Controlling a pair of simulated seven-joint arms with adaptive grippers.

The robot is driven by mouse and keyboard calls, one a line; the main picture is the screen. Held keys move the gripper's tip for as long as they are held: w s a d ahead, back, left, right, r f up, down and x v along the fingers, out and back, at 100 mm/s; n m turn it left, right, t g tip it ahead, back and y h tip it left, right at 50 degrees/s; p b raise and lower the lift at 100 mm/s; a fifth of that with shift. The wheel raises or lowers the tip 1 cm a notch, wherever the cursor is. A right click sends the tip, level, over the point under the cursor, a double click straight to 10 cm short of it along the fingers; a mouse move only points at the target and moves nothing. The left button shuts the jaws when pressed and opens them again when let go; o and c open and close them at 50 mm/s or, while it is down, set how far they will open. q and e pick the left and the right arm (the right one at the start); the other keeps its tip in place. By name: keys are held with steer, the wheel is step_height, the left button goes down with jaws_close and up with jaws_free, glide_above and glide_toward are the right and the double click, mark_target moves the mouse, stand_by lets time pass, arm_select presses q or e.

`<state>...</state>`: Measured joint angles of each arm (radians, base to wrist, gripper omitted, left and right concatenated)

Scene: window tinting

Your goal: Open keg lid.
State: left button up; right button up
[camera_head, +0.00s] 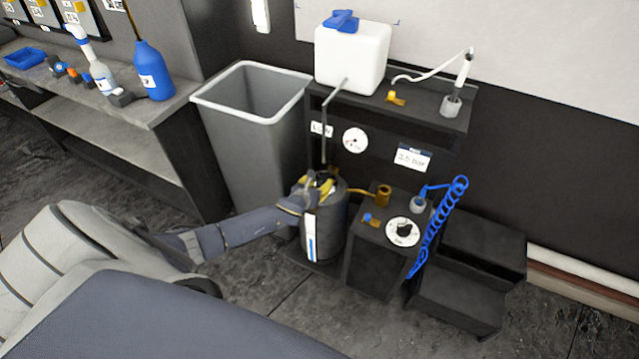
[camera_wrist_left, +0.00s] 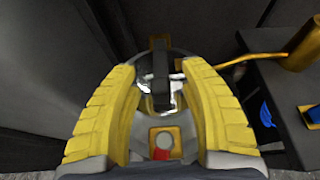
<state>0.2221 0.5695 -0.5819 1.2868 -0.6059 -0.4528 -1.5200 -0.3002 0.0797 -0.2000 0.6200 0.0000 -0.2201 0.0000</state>
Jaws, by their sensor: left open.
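The dark grey keg (camera_head: 333,232) stands on the floor left of a black control box, with a white and blue label on its side. My left gripper (camera_head: 319,186) is over the keg's top and hides much of it in the head view. In the left wrist view, the yellow fingers (camera_wrist_left: 158,73) are open on both sides of the lid's black upright handle (camera_wrist_left: 160,72). Bright metal parts show beside the handle. I cannot tell whether the fingers touch it. The lid appears seated, though its rim is mostly hidden. My right gripper is not in view.
A grey bin (camera_head: 222,120) stands behind and left of the keg. The control box (camera_head: 372,262) with a dial (camera_head: 404,231) and blue coiled hose (camera_head: 437,232) is close on the right. A thin pipe (camera_head: 324,130) hangs down from the white tank (camera_head: 352,58) above the keg.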

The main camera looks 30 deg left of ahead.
arm_select(q)
jaws_close()
stand_by(0.3)
steer(key=shift+d, duration=0.1)
